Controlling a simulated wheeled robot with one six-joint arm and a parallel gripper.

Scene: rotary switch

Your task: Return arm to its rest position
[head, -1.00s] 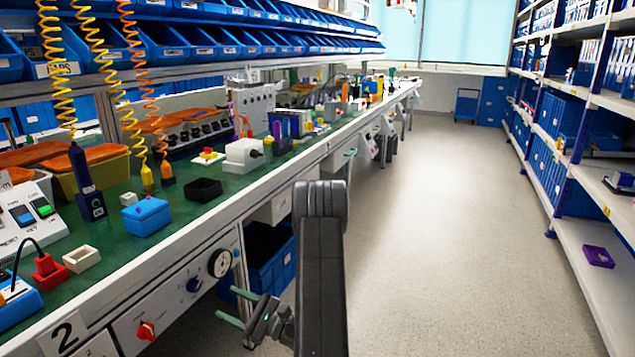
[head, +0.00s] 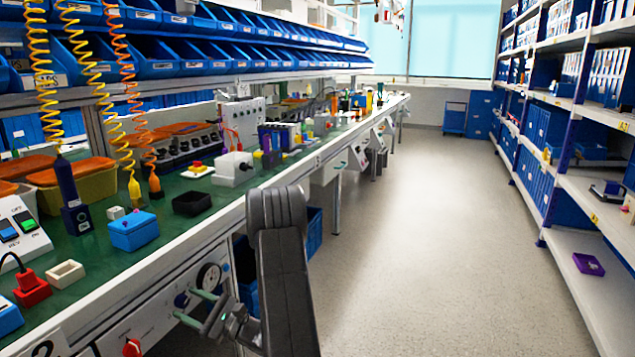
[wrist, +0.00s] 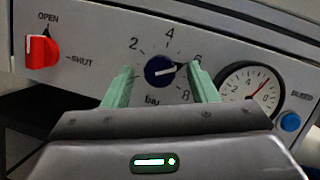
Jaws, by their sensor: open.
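My gripper (head: 193,308) is in front of the bench's front panel in the head view, with its green fingers pointing left toward it. In the wrist view my gripper (wrist: 160,88) is open, its fingers apart and nothing seen held between them. The blue rotary knob (wrist: 161,71) shows between the fingertips, its pointer toward the 6 mark. I cannot tell exactly how far the fingers are from the knob. In the head view the knob (head: 181,300) is partly hidden by my gripper. My dark arm (head: 280,265) reaches up beside the bench edge.
A red OPEN/SHUT knob (wrist: 41,50) points to OPEN. A round gauge (wrist: 252,88) and a blue button (wrist: 290,121) sit to the right. The green bench top (head: 165,225) holds boxes and tools. The aisle floor (head: 410,220) is clear, with shelves (head: 590,180) at right.

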